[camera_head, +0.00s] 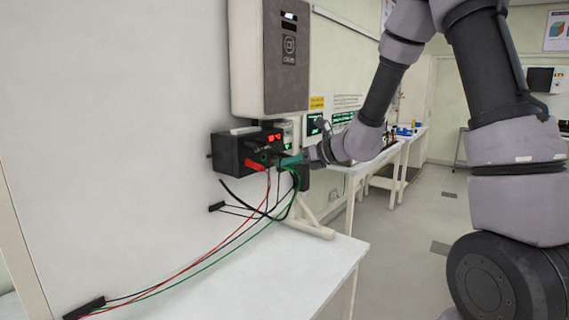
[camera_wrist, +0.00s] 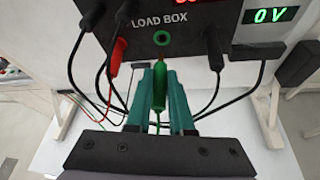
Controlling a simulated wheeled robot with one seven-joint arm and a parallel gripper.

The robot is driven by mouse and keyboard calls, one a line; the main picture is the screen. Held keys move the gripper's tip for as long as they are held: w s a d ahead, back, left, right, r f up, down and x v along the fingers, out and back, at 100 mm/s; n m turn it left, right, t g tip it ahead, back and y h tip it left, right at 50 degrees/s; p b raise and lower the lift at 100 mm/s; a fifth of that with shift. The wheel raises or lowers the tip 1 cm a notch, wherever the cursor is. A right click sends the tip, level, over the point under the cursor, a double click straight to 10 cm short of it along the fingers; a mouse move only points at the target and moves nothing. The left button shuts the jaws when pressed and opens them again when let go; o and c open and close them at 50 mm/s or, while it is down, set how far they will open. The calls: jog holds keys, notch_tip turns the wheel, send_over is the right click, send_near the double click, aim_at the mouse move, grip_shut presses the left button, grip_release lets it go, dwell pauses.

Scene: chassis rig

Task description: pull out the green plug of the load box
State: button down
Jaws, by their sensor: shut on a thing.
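The black load box (camera_head: 232,154) is on the white wall panel, and its labelled front also shows in the wrist view (camera_wrist: 195,42). My gripper (camera_head: 291,160) is in front of it. In the wrist view, the teal fingers of my gripper (camera_wrist: 159,78) are shut on the green plug (camera_wrist: 159,88), one on each side. The plug's tip points at the green-ringed socket (camera_wrist: 162,38), with a gap between them; the socket looks empty. A green cable trails from the plug. In the head view my gripper mostly hides the plug.
A red plug (camera_wrist: 118,52) sits in the box left of the green socket, with black plugs (camera_wrist: 88,12) near it. Red, black and green cables hang over the white table (camera_head: 285,262). A grey cabinet (camera_head: 268,60) is above the box.

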jog(key=shift+s+d+f, duration=0.2)
jog(key=shift+s+d, duration=0.55)
jog(key=shift+d, duration=0.25)
jog(key=shift+s+d+f, duration=0.15)
jog(key=shift+s+d, duration=0.6)
jog(key=shift+d, duration=0.25)
